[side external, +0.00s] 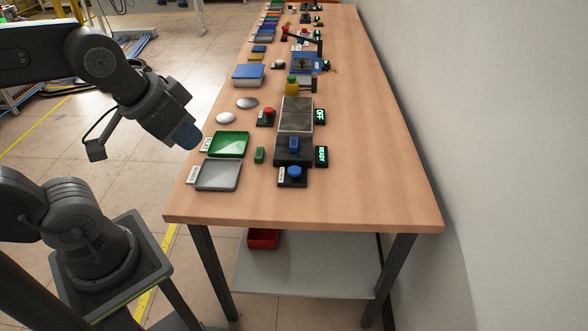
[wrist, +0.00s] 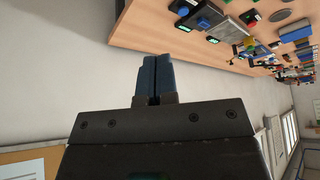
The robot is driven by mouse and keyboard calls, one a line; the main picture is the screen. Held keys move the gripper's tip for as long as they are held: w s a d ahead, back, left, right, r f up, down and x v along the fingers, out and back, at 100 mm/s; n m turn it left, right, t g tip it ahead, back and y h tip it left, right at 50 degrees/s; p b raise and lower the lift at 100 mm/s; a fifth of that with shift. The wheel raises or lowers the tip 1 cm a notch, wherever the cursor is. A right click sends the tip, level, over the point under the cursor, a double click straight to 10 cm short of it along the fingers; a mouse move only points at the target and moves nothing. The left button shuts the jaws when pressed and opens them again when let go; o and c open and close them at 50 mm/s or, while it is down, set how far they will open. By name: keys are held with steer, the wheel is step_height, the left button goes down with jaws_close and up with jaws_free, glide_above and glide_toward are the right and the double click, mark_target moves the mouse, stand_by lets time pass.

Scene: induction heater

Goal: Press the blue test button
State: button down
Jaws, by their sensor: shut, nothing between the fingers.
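The blue button (side external: 294,171) is a round blue dome on a small black box with a white label, near the front end of the table. My gripper (side external: 188,138) is to the left of the button and higher, beyond the table's left edge and touching nothing. Its blue fingers (wrist: 153,76) are together and empty in the wrist view.
Behind the button is a black device with a blue block (side external: 294,145) and a READY display (side external: 321,156). A grey tray (side external: 218,175), a green tray (side external: 229,144) and a green block (side external: 259,155) lie to its left. A red button (side external: 268,112) is farther back. The table's right side is clear.

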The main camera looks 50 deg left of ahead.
stand_by(0.5)
steer(key=m+t+h, duration=0.1)
steer(key=m+t, duration=0.2)
steer(key=m, duration=0.8)
glide_above(295, 171)
step_height(295, 171, down, 16)
steer(key=shift+r, duration=0.15)
steer(key=shift+f, duration=4.4)
steer(key=shift+f, duration=0.1)
